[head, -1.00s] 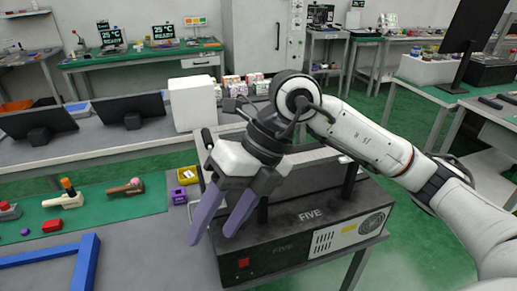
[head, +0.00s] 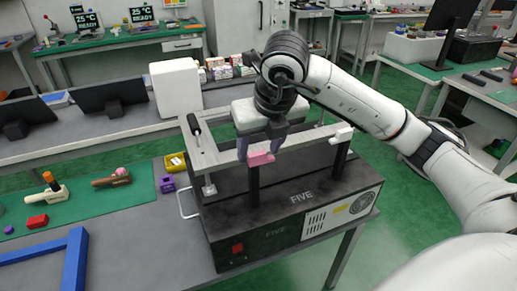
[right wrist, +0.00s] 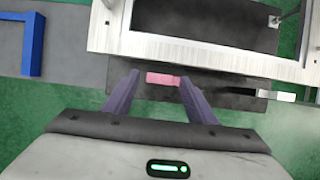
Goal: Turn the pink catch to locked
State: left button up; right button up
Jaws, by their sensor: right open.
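The pink catch (head: 261,158) is a small block on the front rail of the frame on top of the black machine (head: 290,225). My right gripper (head: 262,148) is open above and around it, with its purple fingers pointing down. In the right wrist view the pink catch (right wrist: 162,79) lies between and just beyond the tips of the open right gripper (right wrist: 160,85). I cannot tell whether the fingers touch it. My left gripper is in neither view.
A white lever (head: 341,135) sits at the right of the frame and a black-handled lever (head: 195,127) at its left. A yellow box (head: 174,162) and a purple block (head: 167,184) lie left of the machine. A blue frame (head: 75,262) is at lower left.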

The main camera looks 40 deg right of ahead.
jog(key=shift+w+f, duration=0.2)
jog(key=shift+f, duration=0.2)
jog(key=c, duration=1.1)
